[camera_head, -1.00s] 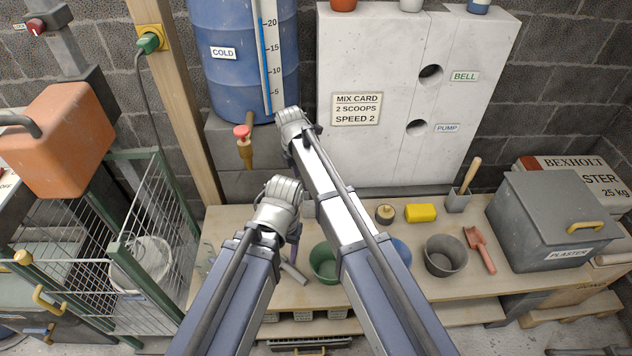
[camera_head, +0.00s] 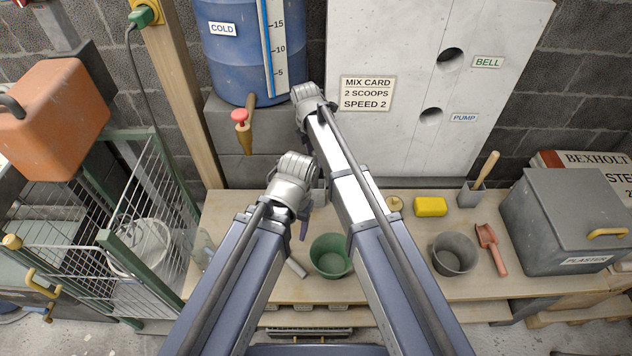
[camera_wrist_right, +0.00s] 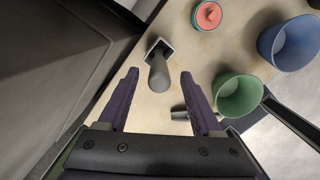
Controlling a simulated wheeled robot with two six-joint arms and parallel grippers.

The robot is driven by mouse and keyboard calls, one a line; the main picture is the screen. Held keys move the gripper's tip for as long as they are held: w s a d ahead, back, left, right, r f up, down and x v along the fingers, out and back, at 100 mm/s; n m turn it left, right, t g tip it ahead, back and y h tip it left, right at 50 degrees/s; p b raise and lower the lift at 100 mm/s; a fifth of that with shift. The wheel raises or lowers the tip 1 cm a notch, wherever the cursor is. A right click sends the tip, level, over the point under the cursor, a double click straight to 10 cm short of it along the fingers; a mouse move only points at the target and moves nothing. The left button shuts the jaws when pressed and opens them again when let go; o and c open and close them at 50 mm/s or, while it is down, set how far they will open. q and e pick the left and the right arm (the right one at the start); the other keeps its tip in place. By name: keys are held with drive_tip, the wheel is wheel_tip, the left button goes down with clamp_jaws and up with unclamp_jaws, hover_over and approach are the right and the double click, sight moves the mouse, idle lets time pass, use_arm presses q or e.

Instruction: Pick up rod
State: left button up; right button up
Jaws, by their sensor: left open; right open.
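In the right wrist view, a grey rod (camera_wrist_right: 159,74) stands in a square, pale-rimmed holder (camera_wrist_right: 158,47) on the bench. Its near end points towards the camera. My right gripper (camera_wrist_right: 160,88) is open, and the rod shows between its two purple fingers in the picture; whether they reach down to its depth I cannot tell. In the head view the rod and right fingers are hidden behind my arms. My left gripper (camera_head: 303,222) is mostly hidden behind its own wrist above the bench, with only a purple part showing.
A green bowl (camera_head: 331,257) stands on the bench (camera_head: 395,283), with a blue bowl (camera_wrist_right: 292,42) beside it. A short grey piece (camera_wrist_right: 180,113) lies near the green bowl. A red round item (camera_wrist_right: 208,14) is close by. A grey bucket (camera_head: 455,253) stands farther right.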

sight(317, 165)
drive_tip(key=shift+w+d+f+b, duration=0.15)
drive_tip(key=shift+f+b, duration=1.15)
drive_tip(key=shift+f, duration=0.15)
drive_tip(key=shift+w+d+f+b, duration=0.1)
drive_tip(key=shift+d+f+b, duration=0.05)
drive_tip(key=shift+f+b, duration=1.2)
clamp_jaws()
